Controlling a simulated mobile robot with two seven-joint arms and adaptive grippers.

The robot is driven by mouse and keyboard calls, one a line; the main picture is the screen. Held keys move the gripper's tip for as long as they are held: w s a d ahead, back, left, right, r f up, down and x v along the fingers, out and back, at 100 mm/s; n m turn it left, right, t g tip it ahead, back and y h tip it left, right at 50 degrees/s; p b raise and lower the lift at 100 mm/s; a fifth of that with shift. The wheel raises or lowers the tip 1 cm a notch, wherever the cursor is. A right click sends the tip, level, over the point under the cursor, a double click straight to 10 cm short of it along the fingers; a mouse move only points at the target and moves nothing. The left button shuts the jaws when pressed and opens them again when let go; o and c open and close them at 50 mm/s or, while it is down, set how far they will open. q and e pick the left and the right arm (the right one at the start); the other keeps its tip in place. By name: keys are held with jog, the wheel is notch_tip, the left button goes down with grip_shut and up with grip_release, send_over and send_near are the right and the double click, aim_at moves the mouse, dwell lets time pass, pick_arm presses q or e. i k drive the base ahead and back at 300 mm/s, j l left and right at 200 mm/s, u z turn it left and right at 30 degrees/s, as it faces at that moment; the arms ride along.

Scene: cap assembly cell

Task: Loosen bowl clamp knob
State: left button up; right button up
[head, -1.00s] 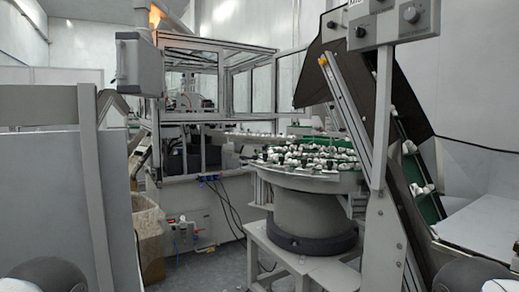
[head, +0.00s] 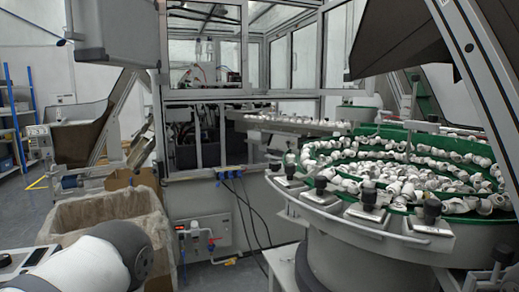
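The feeder bowl (head: 352,212) stands at the right, with a green inner track and a grey metal rim. It is filled with many white caps (head: 395,178). Several black clamp knobs stand along its near rim on small metal plates: one at the left (head: 290,168), one beside it (head: 320,185), one in the middle (head: 368,195) and one farther right (head: 432,212). Another black knob (head: 500,255) stands lower at the right edge. Neither gripper is in view; a rounded white and dark part of my arm shows at the lower left.
A cardboard box with a clear liner (head: 105,212) stands at the left. A framed machine enclosure (head: 250,70) fills the back. A grey box (head: 125,30) hangs at the upper left, and an inclined conveyor frame (head: 480,60) crosses the upper right. Some floor shows between box and bowl.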

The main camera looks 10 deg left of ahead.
aim_at(275, 167)
jog(key=i+j+z, duration=0.5)
jog(key=z, duration=0.25)
jog(key=i+j+z, duration=0.2)
jog(key=j+z, duration=0.3)
jog(key=j, duration=0.25)
jog(key=l, duration=0.15)
